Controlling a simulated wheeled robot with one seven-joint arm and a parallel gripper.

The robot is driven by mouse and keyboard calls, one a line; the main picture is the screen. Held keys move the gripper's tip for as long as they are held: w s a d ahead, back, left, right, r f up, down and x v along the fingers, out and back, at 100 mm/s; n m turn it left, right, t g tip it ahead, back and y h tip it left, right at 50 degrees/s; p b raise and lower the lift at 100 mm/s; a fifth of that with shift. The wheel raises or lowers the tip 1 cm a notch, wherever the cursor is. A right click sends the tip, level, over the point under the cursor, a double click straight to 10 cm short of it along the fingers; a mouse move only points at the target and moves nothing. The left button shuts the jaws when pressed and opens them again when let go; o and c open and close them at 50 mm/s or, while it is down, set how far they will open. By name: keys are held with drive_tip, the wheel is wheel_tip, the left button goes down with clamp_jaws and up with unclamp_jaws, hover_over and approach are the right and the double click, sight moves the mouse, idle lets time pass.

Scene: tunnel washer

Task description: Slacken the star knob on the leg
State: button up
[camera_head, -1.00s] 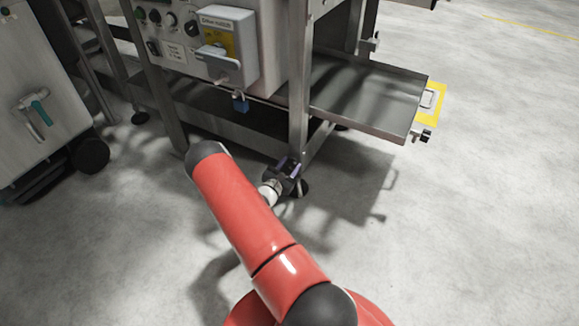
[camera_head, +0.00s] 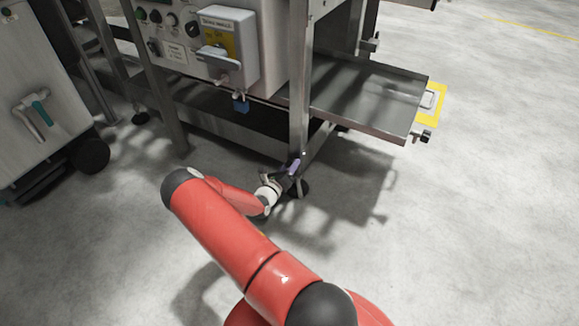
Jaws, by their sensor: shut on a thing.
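The steel leg (camera_head: 299,95) of the washer frame stands upright near the middle of the view and ends at a dark round foot (camera_head: 302,188) on the floor. My gripper (camera_head: 294,168) is low at the bottom of this leg, with one purple finger showing against it. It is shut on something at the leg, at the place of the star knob. The knob itself is hidden by the fingers and cannot be made out. My red arm reaches there from the lower right, with a bent elbow at the left.
A steel tray (camera_head: 365,95) juts out right of the leg, above the floor. A wheeled steel cabinet (camera_head: 45,95) stands far left. Floor at right is clear.

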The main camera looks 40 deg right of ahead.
drive_tip(key=n, duration=0.6)
drive_tip(key=shift+w, duration=0.1)
drive_tip(key=n, duration=0.6)
drive_tip(key=shift+f+n, duration=0.1)
drive_tip(key=shift+n, duration=0.3)
drive_tip(key=n+b, duration=0.2)
drive_tip(key=n, duration=1)
drive_tip(key=shift+f+n, duration=0.1)
drive_tip(key=shift+n, duration=0.3)
drive_tip(key=o, duration=1)
drive_tip(key=shift+c, duration=0.2)
